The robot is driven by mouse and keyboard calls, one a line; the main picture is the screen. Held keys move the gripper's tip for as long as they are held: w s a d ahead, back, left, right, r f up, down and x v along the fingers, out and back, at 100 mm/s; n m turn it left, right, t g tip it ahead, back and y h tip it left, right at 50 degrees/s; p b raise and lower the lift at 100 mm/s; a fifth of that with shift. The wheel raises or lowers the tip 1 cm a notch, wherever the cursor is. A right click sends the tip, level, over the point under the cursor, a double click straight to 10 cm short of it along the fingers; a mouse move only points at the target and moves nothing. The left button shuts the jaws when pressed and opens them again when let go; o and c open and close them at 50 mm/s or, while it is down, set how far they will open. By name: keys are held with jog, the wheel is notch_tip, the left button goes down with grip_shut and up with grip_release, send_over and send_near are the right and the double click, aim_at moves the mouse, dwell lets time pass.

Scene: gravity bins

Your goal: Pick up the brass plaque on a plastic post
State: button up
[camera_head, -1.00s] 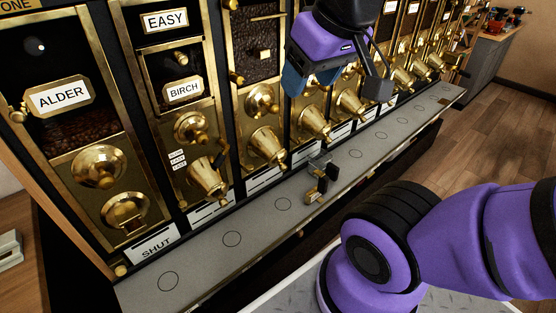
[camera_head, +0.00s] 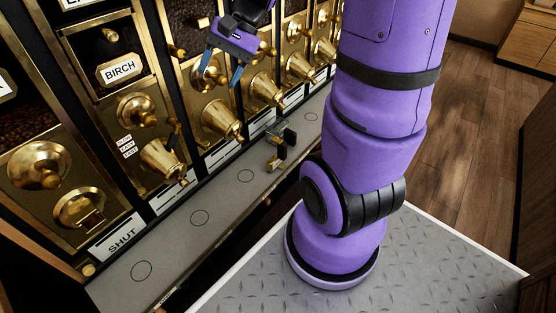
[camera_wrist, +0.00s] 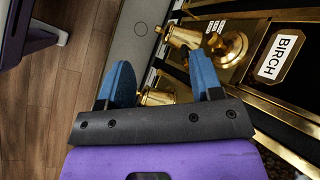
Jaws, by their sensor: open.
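My gripper (camera_head: 222,74) is open, with two blue fingers apart and nothing between them. It hangs in front of the brass dispenser fronts, above and left of a small dark-and-brass piece (camera_head: 279,146) standing on the grey ledge. That piece may be the plaque on its post; I cannot tell at this size. In the wrist view my gripper (camera_wrist: 163,78) has brass spouts beyond its fingers, with no grasp on them. A brass-framed BIRCH plate (camera_head: 119,69) is fixed on a dispenser front; it also shows in the wrist view (camera_wrist: 280,57).
The grey ledge (camera_head: 222,197) with marked circles runs along the dispensers. Brass spouts (camera_head: 165,160) and knobs jut out above it. A SHUT label (camera_head: 121,236) is at lower left. Open wooden floor (camera_head: 455,120) lies right of my arm.

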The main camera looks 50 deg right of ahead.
jog(key=w+d+f+m+t+y, duration=0.3)
jog(key=w+d+f+m, duration=0.3)
jog(key=d+f, duration=0.15)
jog(key=m+t+h, duration=0.9)
jog(key=m, duration=1.1)
send_near(286, 151)
jog(key=w, duration=0.1)
jog(key=x, duration=0.6)
jog(key=shift+a+r, duration=0.1)
jog(key=shift+r, duration=0.1)
jog(key=shift+f+x, duration=0.2)
jog(key=shift+x, duration=2.45)
jog(key=shift+s, duration=0.1)
grip_shut()
